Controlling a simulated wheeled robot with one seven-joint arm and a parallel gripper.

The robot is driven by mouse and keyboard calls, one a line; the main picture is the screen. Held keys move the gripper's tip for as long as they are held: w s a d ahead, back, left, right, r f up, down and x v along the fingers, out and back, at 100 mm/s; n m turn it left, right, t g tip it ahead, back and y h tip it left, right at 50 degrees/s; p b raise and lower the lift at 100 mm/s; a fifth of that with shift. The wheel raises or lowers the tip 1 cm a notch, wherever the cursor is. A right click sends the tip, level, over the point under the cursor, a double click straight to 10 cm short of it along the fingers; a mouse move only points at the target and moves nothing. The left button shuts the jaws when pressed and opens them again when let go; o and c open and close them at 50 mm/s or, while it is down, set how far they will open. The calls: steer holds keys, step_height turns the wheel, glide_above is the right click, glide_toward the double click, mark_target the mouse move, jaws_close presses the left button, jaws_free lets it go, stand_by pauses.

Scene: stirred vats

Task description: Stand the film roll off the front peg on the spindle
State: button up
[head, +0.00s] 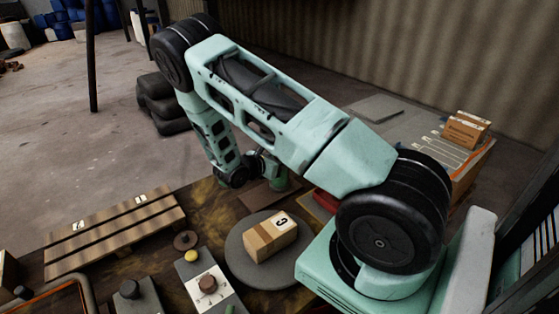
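My gripper (268,168) is at the far edge of the table, partly behind my own arm. Its fingers are too small and covered to tell open from shut. A small green upright piece (281,183) shows right beside it; I cannot tell whether it is part of the gripper or a separate thing. I cannot make out the film roll or the front peg for certain. A small brown round disc (185,240) with a dark centre sits on the table near the middle; I cannot tell whether it is the spindle.
A slatted wooden rack (115,235) lies at left. A panel with a yellow button (191,256) and brown knob (207,283) stands in front. Boxes (466,130) sit at right.

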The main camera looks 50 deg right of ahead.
steer(key=o, duration=1.1)
steer(key=shift+f, duration=0.1)
steer(key=shift+r, duration=0.3)
steer(key=s+a+r+m+y, duration=0.2)
steer(key=s+a+r+y, duration=0.15)
steer(key=a, duration=0.65)
steer(key=s+a+r+m+g+y+b, duration=0.15)
steer(key=s+a+r, duration=0.25)
steer(key=a, duration=0.7)
steer(key=s+a+r+m+y, duration=0.3)
steer(key=a+r, duration=0.1)
steer(key=a, duration=0.6)
steer(key=s+a+r+m+y, duration=0.1)
steer(key=s+a+r+y, duration=0.1)
steer(key=s+a, duration=0.2)
steer(key=s+a+r+m+t+y, duration=0.1)
steer(key=s+a+r+y, duration=0.1)
steer(key=s+a, duration=0.2)
steer(key=s+a+r+m+t+y, duration=0.1)
steer(key=s+a+r+y, duration=0.1)
steer(key=s+a+r, duration=0.1)
steer(key=shift+s+a+m+y, duration=0.15)
steer(key=shift+s+a, duration=0.2)
steer(key=shift+a, duration=0.2)
steer(key=shift+s+a+m+y, duration=0.15)
steer(key=shift+s+a, duration=0.15)
steer(key=shift+a, duration=0.25)
